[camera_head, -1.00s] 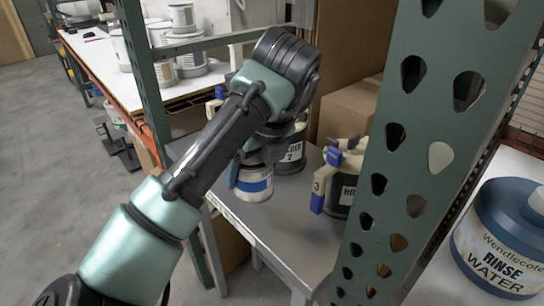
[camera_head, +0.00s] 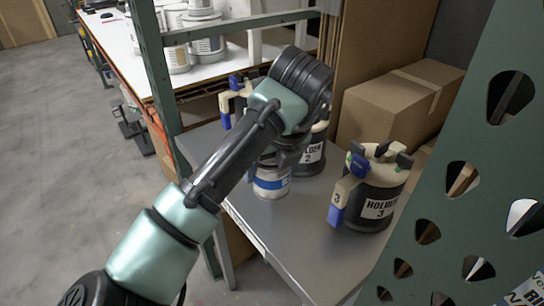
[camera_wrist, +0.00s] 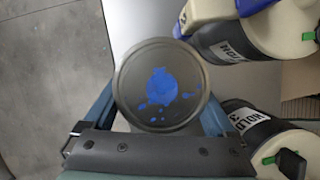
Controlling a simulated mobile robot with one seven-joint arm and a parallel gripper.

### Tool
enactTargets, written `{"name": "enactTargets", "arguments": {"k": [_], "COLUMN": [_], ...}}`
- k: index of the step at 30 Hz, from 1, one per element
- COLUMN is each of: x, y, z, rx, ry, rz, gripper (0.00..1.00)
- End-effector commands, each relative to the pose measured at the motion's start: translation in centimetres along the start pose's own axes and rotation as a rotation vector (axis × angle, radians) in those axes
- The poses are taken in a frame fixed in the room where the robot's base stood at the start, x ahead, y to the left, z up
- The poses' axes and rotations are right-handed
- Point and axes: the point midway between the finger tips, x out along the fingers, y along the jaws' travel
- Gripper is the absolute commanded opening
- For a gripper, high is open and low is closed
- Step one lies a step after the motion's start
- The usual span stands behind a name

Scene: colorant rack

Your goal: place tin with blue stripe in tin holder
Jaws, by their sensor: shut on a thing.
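A small white tin with a blue stripe (camera_head: 271,184) is upright at the left front of the grey table (camera_head: 290,235). In the wrist view, the tin's round grey lid (camera_wrist: 135,70) with blue paint splashes fills the space between the fingers of my gripper (camera_wrist: 160,108). My gripper is shut on the tin; in the head view my arm hides most of it. I cannot tell whether the tin touches the table. Holder 2 (camera_head: 314,153), a dark pot, stands just behind the tin. Holder 3 (camera_head: 372,207), with blue-and-cream clamps, stands to the right.
Another holder with blue clamps (camera_head: 236,88) is partly hidden behind my arm. Cardboard boxes (camera_head: 385,112) stand at the back. A green perforated post (camera_head: 465,190) blocks the right side. White cans (camera_head: 200,40) stand on a bench at the back left. The table's front middle is clear.

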Motion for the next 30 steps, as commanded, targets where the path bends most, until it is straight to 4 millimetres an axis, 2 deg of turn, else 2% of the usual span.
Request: {"name": "enactTargets", "arguments": {"k": [6,9,21,22,23,30], "x": [2.9,3.7,4.0,4.0,4.0,3.9], "y": [0.1,0.1,0.0,0.0,0.0,0.0], "z": [-1.2,-1.6,-1.7,-1.7,-1.7,-1.7], "rx": [-0.001,-0.001,-0.001,0.0,0.0,0.0], "ry": [0.0,0.0,-0.001,0.0,0.0,0.0], "rz": [0.001,0.0,-0.001,0.0,0.0,0.0], "gripper": [0.17,0.17,0.17,0.96,1.0,1.0]}}
